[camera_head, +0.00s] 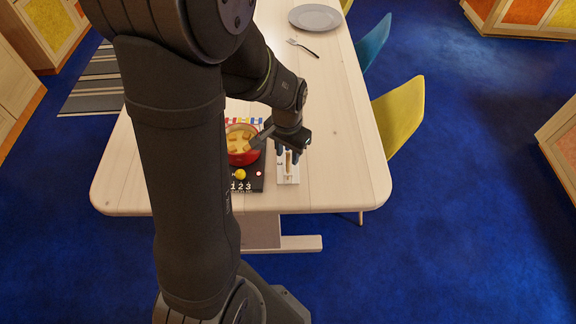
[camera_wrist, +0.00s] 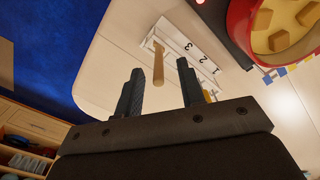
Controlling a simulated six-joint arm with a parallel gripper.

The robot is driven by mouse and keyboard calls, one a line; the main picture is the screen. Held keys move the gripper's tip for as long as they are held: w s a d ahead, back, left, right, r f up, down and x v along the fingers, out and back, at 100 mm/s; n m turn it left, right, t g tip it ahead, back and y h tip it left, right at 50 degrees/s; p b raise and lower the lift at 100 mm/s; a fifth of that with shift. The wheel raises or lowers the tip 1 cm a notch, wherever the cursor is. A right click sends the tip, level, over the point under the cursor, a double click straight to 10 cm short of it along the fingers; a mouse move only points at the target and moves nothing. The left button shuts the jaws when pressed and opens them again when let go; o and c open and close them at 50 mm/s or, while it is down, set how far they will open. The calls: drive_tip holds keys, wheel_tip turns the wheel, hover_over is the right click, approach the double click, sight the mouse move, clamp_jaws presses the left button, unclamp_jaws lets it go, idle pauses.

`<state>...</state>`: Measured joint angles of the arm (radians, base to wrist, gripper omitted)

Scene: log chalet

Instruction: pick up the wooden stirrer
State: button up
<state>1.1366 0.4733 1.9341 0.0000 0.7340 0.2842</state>
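The wooden stirrer (camera_head: 289,157) is a short tan stick at a narrow white holder (camera_head: 289,179) on the table. It also shows in the wrist view (camera_wrist: 158,64), seemingly standing up from the holder. My gripper (camera_head: 288,152) is just above the holder, pointing down. In the wrist view my gripper (camera_wrist: 160,66) is open, one dark finger on each side of the stirrer, with a visible gap to both. Whether the stirrer lies fully between the fingers in depth is hard to tell.
A red pot (camera_head: 240,158) with yellow contents and brown cubes stands on a dark base (camera_head: 251,184) just left of the holder. A yellow knob (camera_head: 240,174) is on it. A fork (camera_head: 303,47) and grey plate (camera_head: 315,17) lie farther back. The table's right side is clear.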

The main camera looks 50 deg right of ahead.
sight(288, 166)
drive_tip(key=shift+s+f, duration=0.1)
drive_tip(key=shift+f, duration=1.45)
clamp_jaws()
drive_tip(key=shift+r, duration=0.1)
